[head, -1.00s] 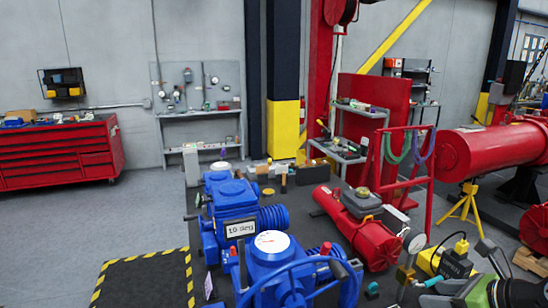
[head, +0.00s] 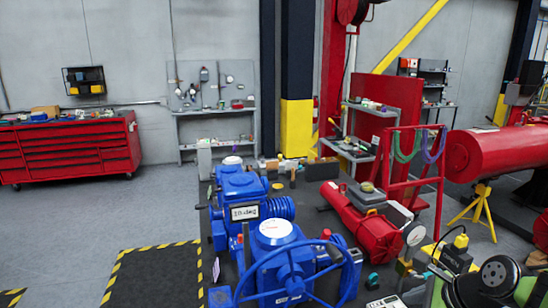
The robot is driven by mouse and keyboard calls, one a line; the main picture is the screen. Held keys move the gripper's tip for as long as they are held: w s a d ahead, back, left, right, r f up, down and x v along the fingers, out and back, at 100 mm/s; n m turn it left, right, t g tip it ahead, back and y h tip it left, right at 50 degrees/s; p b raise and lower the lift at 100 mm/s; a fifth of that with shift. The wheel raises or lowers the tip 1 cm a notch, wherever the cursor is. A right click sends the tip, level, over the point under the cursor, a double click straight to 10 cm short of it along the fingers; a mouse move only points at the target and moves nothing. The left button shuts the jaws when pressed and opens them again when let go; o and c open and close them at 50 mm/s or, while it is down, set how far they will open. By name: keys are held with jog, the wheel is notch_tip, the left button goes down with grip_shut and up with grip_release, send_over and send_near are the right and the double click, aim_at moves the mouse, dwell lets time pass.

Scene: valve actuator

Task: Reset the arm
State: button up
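The blue valve actuator (head: 262,255) stands on a dark bench, with a blue handwheel (head: 338,262) at its front and a round white dial (head: 275,229) on top. A small label plate (head: 244,212) is on its body; its text is too small to read surely. Black, white and green rounded parts at the lower right edge look like links of my arm (head: 499,272). They are cut off by the frame's bottom. My gripper's fingers do not show, so its opening and any load are hidden.
A red cylindrical actuator (head: 362,222) lies right of the blue one, near a round gauge (head: 416,235) and a yellow-and-black device (head: 456,256). A red cart frame (head: 440,190) stands behind. Open floor (head: 90,230) and a striped-edge mat (head: 150,280) lie left.

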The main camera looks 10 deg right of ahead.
jog(key=s+a+f+n+g+h+b, duration=0.1)
jog(key=s+a+n+g+h+b, duration=0.3)
jog(key=a+n, duration=0.95)
jog(key=s+a+n+t+y, duration=0.1)
jog(key=s+a+n+t, duration=0.2)
jog(key=s+n, duration=0.8)
jog(key=shift+a+n+p, duration=0.3)
jog(key=shift+a+n, duration=0.05)
jog(key=shift+a, duration=0.45)
